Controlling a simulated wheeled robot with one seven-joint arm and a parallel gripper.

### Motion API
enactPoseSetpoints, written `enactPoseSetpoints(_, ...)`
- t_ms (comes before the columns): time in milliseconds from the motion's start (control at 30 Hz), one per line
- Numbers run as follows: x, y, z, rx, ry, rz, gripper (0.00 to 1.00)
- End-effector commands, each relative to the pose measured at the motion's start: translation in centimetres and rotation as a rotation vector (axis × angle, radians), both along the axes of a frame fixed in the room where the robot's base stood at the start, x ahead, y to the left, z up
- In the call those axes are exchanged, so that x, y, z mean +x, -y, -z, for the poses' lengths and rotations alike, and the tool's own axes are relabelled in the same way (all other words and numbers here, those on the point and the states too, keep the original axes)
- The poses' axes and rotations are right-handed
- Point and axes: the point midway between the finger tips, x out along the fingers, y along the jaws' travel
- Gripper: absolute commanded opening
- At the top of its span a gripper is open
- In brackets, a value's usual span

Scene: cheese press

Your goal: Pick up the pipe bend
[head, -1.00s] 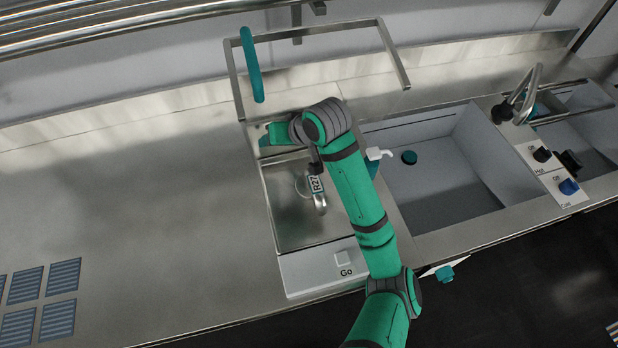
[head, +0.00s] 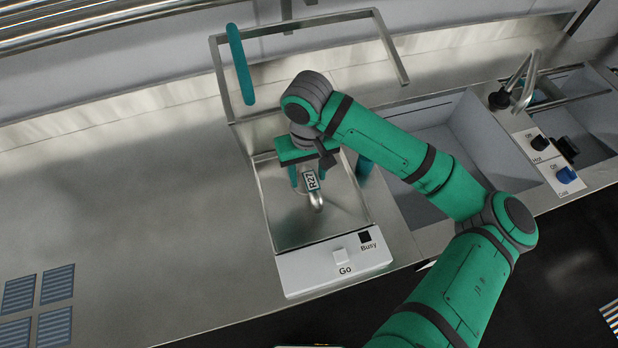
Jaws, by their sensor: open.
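The pipe bend (head: 316,202) is a small shiny metal curved pipe in the steel basin of the press. An "R27" tag (head: 311,180) shows at its upper end; I cannot tell what it is fixed to. My gripper (head: 311,177) is open, pointing down over the upper end of the bend. One teal finger shows just left of the tag. I cannot tell whether the fingers touch the bend. The basin's back part is hidden under my arm.
The press has a raised metal frame (head: 391,48) with a teal handle (head: 240,65), and a white front panel with a Go button (head: 341,257) and a dark Busy light (head: 365,238). A sink (head: 425,205) lies right. The steel counter (head: 140,200) left is clear apart from slotted vents.

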Motion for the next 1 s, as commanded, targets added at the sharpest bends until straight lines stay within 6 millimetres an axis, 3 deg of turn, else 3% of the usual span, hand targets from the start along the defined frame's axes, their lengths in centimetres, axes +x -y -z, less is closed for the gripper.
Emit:
enactPoseSetpoints(400, 0.6, 0.6, 5.0, 0.002, 0.0, 0.004, 0.47)
enactPoseSetpoints(733, 0.6, 0.7, 5.8, 0.002, 0.003, 0.005, 0.47)
enactPoseSetpoints(767, 0.6, 0.7, 5.8, 0.002, 0.003, 0.005, 0.45)
enactPoseSetpoints(933, 0.6, 0.6, 5.8, 0.002, 0.003, 0.004, 0.04)
enactPoseSetpoints(1000, 0.6, 0.6, 5.8, 0.002, 0.003, 0.004, 0.0)
